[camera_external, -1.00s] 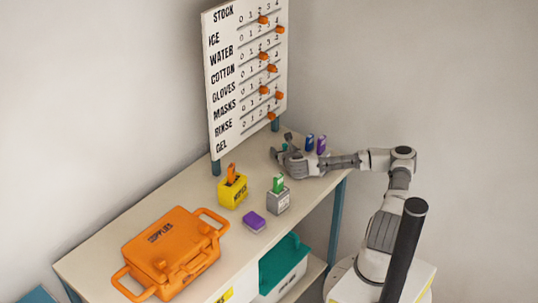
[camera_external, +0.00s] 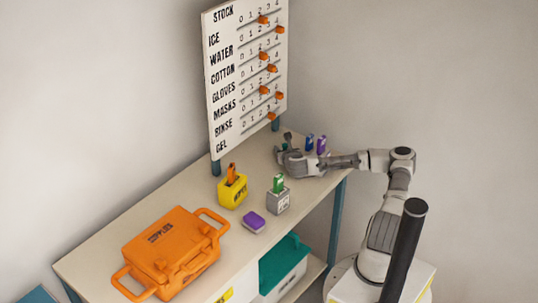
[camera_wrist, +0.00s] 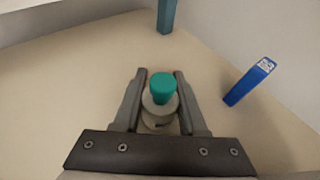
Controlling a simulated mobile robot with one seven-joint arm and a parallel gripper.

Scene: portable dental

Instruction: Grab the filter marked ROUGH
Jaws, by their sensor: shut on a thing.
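My gripper (camera_wrist: 160,100) is shut on a small teal-topped thing (camera_wrist: 163,85) with a pale round body, standing on the table between the fingers. In the external view my gripper (camera_external: 281,155) is at the table's far right end. A blue upright piece (camera_wrist: 248,82) with a small pale label stands apart, to the right of my fingers. It also shows in the external view (camera_external: 309,142), beside a purple piece (camera_external: 321,145). I cannot read the word ROUGH on anything, so I cannot tell which thing is the filter.
A grey box (camera_external: 278,203) with a green piece, a yellow box (camera_external: 233,193) with an orange piece, a purple block (camera_external: 253,222) and an orange supplies case (camera_external: 170,255) stand along the table (camera_external: 120,238). A stock board (camera_external: 226,100) rises behind on teal posts.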

